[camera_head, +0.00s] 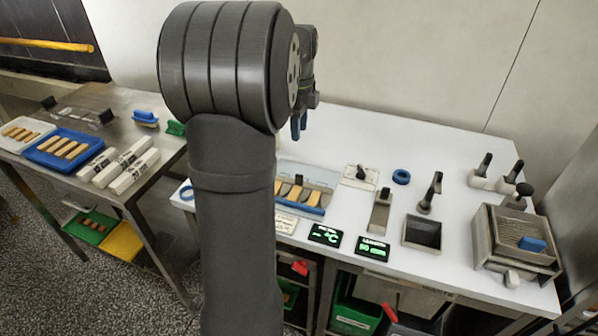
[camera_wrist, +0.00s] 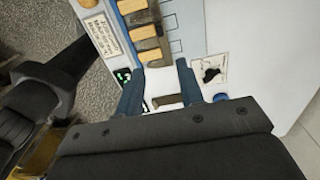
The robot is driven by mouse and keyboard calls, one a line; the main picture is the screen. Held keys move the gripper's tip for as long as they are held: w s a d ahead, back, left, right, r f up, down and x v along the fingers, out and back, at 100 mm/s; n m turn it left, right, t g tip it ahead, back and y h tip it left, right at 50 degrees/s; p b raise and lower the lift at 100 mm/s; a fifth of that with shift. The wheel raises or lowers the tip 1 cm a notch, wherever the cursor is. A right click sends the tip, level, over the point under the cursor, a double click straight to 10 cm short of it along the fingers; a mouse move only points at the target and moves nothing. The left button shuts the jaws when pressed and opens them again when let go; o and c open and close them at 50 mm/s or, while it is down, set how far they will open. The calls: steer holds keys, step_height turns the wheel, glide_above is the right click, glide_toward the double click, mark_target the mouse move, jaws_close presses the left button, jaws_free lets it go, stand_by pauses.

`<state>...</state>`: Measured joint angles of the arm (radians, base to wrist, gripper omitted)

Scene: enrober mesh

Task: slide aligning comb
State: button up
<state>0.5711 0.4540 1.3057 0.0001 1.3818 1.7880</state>
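The aligning comb is not clear to me; a blue strip (camera_head: 300,208) along the front edge of the bar tray may be it. Pale tan bars and dark strips alternate on the tray (camera_head: 318,180), partly behind my arm. In the wrist view the bars (camera_wrist: 146,31) lie in a row beyond my fingertips. My gripper (camera_head: 299,127) is above the white table, behind my arm's large joint. In the wrist view my gripper (camera_wrist: 160,66) has its two blue fingers spread apart, with nothing held between them.
On the white table (camera_head: 455,235) stand a white plate with a black knob (camera_head: 361,175), a blue ring (camera_head: 401,177), a flat metal tool (camera_head: 380,212), a dark square pan (camera_head: 422,233) and a metal box (camera_head: 515,240). Two green-lit displays (camera_head: 373,247) line the front. A steel table (camera_head: 110,115) is left.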

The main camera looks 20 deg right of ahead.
mark_target(299, 175)
step_height(299, 175, down, 16)
steer(key=shift+r, duration=0.2)
jaws_close()
